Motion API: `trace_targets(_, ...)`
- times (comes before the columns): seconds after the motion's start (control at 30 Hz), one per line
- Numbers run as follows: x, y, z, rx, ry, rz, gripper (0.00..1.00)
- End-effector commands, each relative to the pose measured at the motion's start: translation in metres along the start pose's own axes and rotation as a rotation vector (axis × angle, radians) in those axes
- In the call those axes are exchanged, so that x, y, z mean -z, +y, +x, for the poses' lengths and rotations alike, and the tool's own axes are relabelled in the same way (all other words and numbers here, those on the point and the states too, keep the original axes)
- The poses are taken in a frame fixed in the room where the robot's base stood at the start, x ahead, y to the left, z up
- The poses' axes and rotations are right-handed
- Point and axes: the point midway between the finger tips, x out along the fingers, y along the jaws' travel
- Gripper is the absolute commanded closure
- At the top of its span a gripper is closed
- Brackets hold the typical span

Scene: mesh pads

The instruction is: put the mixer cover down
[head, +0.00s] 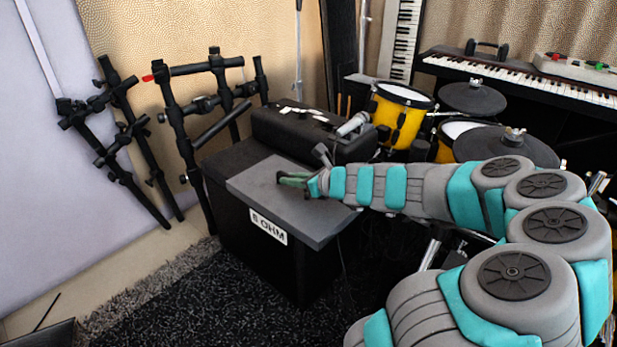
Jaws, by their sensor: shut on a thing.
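The mixer cover appears to be the flat dark grey slab (270,198) at the top of the black speaker cabinet (265,262) labelled "8 OHM". My arm reaches in from the right, and my gripper (291,181) is at the slab's upper face, shut on it, seemingly at a small raised grip near its middle. The slab looks level, and its front and right edges seem to reach past the cabinet's top. I cannot tell whether it touches the cabinet or hangs just above it. The fingertips are small and partly hidden.
A black case (312,132) with a microphone (352,124) stands close behind the slab. Yellow drums (398,112) and dark pads (505,146) are beyond my arm. Black rack stands (205,110) lean at the left. A dark rug (190,300) lies in front, mostly clear.

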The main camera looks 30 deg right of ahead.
Motion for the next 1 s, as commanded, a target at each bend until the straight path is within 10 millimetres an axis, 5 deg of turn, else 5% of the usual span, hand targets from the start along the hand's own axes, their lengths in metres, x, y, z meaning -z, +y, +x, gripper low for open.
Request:
trace_targets(0.2,-0.01,0.034,0.024,-0.001,-0.002,0.002,1.0)
trace_targets(0.67,-0.015,0.053,0.041,0.009,0.0,0.003,1.0)
trace_targets(1.0,-0.025,0.091,0.071,0.017,0.0,0.009,1.0)
